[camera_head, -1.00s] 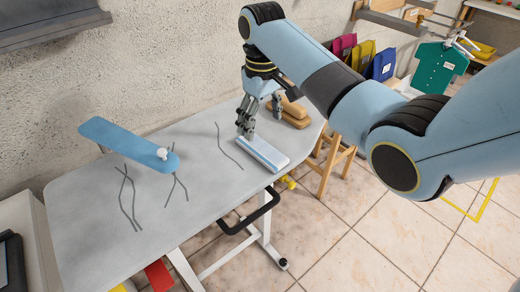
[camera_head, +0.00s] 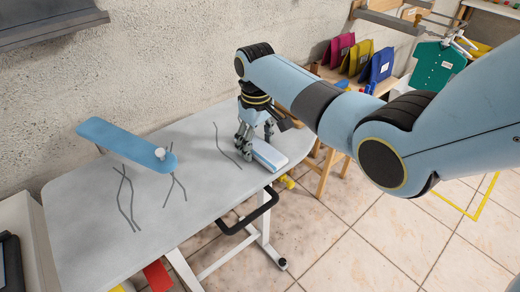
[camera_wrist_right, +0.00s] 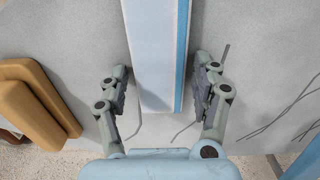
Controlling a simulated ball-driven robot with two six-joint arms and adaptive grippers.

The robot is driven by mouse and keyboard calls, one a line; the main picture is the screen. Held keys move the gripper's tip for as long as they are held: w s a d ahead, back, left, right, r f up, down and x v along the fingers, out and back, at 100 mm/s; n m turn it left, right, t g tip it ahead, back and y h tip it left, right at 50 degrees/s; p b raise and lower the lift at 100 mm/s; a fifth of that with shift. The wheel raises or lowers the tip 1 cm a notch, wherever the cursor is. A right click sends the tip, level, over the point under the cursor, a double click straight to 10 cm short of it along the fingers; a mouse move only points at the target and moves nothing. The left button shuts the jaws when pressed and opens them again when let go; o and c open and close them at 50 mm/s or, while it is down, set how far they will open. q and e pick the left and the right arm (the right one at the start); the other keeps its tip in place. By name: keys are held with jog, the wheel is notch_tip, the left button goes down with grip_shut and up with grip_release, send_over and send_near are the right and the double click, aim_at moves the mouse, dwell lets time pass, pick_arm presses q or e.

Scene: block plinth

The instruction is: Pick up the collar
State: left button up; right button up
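The collar (camera_head: 270,156) looks like a white and blue strip lying flat near the right end of the grey table (camera_head: 90,245). In the right wrist view my right gripper (camera_wrist_right: 162,78) is open, with one finger on each side of the collar (camera_wrist_right: 158,50). Gaps show between the fingers and the collar, so it is not gripped. Finger height above the tabletop is hard to tell. My left gripper is not in view.
Tan padded blocks (camera_wrist_right: 38,98) lie beside the gripper, mostly hidden in the head view. A blue raised board (camera_head: 120,142) stands at the table's left. A wooden stool (camera_head: 323,172) is at the right. The table's middle is clear apart from dark lines.

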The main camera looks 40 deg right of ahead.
jog(key=c, duration=0.8)
jog(key=shift+r, duration=0.1)
jog(key=shift+c, duration=0.2)
